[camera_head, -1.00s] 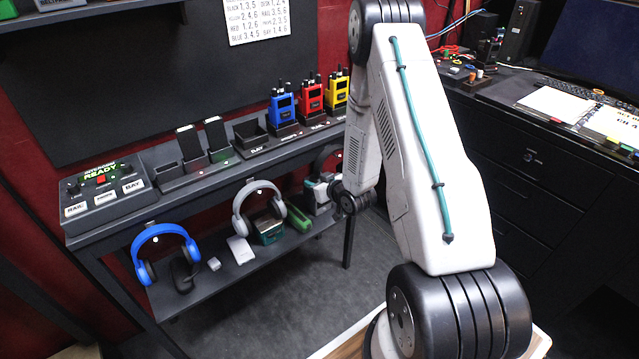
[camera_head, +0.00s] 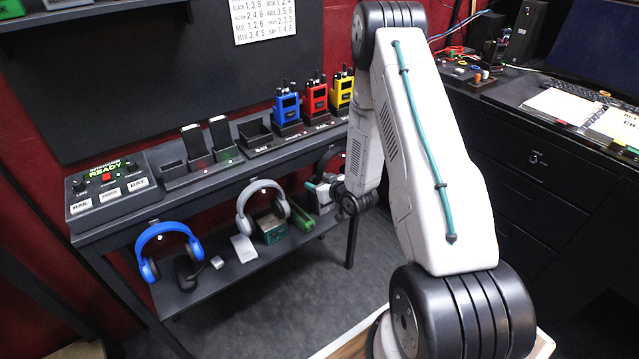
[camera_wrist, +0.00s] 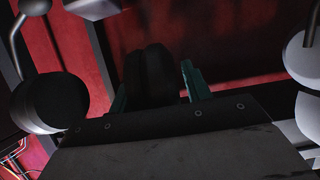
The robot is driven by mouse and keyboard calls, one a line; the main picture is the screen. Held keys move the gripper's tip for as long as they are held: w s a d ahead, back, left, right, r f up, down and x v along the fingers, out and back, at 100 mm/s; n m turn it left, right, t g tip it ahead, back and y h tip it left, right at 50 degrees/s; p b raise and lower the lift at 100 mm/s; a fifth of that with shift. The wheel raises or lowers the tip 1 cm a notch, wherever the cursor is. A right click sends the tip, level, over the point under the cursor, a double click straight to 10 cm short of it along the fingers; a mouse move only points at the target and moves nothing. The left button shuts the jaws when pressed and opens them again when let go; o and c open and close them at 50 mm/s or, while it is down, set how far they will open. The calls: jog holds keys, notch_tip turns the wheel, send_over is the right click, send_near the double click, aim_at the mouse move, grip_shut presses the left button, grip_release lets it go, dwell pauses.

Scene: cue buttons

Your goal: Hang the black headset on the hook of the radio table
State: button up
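The black headset (camera_head: 329,154) is under the front edge of the radio table (camera_head: 205,187), right of the grey headset; my arm hides part of it. I cannot tell whether its band rests on a hook. My gripper (camera_head: 319,192) is at its lower part, mostly hidden by my wrist. In the wrist view a black, two-lobed part, probably an ear cup (camera_wrist: 150,75), fills the gap between the teal fingers of my gripper (camera_wrist: 155,90), with no clear gap on either side. A dark round cup (camera_wrist: 48,102) at the left has an unclear identity.
A blue headset (camera_head: 168,228) and a grey headset (camera_head: 241,204) hang at the table's front. The lower shelf (camera_head: 215,283) holds small items. Radios (camera_head: 315,98) and a control box (camera_head: 108,190) stand on top. A dark desk (camera_head: 530,160) is at the right.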

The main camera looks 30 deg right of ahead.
jog(key=shift+o, duration=0.4)
jog(key=shift+s, duration=0.1)
jog(key=v, duration=0.8)
jog(key=s+f+g, duration=0.5)
jog(key=f, duration=0.2)
jog(key=s+r+m+g+h, duration=0.1)
jog(key=s+r+g, duration=0.4)
jog(key=s+a+r, duration=0.6)
jog(key=s+r, duration=0.1)
jog(key=r, duration=0.5)
jog(key=s+a+r+g, duration=0.1)
jog(key=s+a+r, duration=0.5)
jog(key=r, duration=0.6)
jog(key=s+a+r+g, duration=0.1)
jog(key=s+a+r, duration=0.5)
jog(key=r, duration=0.6)
jog(key=shift+s+a+n+y, duration=0.15)
jog(key=shift+s+n+y, duration=0.15)
jog(key=shift+s, duration=0.5)
